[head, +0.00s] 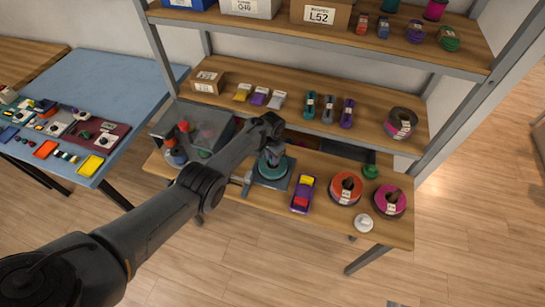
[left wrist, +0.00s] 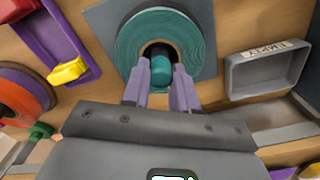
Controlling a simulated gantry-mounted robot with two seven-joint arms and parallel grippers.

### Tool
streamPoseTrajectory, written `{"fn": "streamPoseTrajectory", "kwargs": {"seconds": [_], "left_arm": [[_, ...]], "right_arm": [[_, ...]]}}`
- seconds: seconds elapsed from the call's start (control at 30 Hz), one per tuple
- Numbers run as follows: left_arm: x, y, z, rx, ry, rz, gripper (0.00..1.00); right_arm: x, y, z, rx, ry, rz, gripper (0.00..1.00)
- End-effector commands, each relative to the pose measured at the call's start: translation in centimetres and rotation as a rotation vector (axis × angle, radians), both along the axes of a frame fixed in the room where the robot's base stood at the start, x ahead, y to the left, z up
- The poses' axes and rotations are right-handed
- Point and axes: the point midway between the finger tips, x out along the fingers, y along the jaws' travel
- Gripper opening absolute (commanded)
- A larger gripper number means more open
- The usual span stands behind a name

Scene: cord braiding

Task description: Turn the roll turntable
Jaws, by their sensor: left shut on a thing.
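The roll turntable is a grey square plate (left wrist: 100,22) carrying a teal roll (left wrist: 193,38); in the head view the roll (head: 285,172) lies on the lower shelf board. A teal knob (left wrist: 160,70) stands in the roll's dark centre hole. My left gripper (left wrist: 160,88) reaches over the roll from the front, its two pale purple fingers on either side of the knob and shut on it. In the head view the left gripper (head: 271,156) is above the roll, and my wrist partly hides the contact. My right gripper is not in view.
Right of the turntable stand a purple tray (head: 303,194) with yellow and red pieces, an orange roll (head: 346,189) and a magenta roll (head: 389,200). A grey bin (head: 215,128) is to the left. A shelf board (head: 385,145) with cords runs above.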

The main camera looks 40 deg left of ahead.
Motion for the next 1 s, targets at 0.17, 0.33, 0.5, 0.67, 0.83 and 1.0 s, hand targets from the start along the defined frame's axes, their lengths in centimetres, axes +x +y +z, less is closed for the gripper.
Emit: {"fn": "streamPoseTrajectory", "kwargs": {"seconds": [0.17,0.33,0.5,0.67,0.83,1.0], "left_arm": [[0.02,0.04,-0.04,0.0,-0.001,-0.089,0.0],[0.0,0.07,-0.06,0.001,-0.001,-0.173,0.0],[-0.02,0.08,-0.08,0.001,0.0,-0.258,0.0],[-0.02,0.05,-0.1,0.001,0.001,-0.338,0.0],[0.02,0.04,-0.08,0.001,0.0,-0.423,0.0],[0.03,0.06,-0.09,0.001,-0.001,-0.507,0.0]], "right_arm": [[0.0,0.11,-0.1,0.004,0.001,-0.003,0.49],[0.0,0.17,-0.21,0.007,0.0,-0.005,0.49],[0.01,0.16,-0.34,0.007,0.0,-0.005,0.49],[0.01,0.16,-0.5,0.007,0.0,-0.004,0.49],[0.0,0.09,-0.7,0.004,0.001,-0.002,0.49],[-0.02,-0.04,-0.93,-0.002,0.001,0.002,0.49]]}}
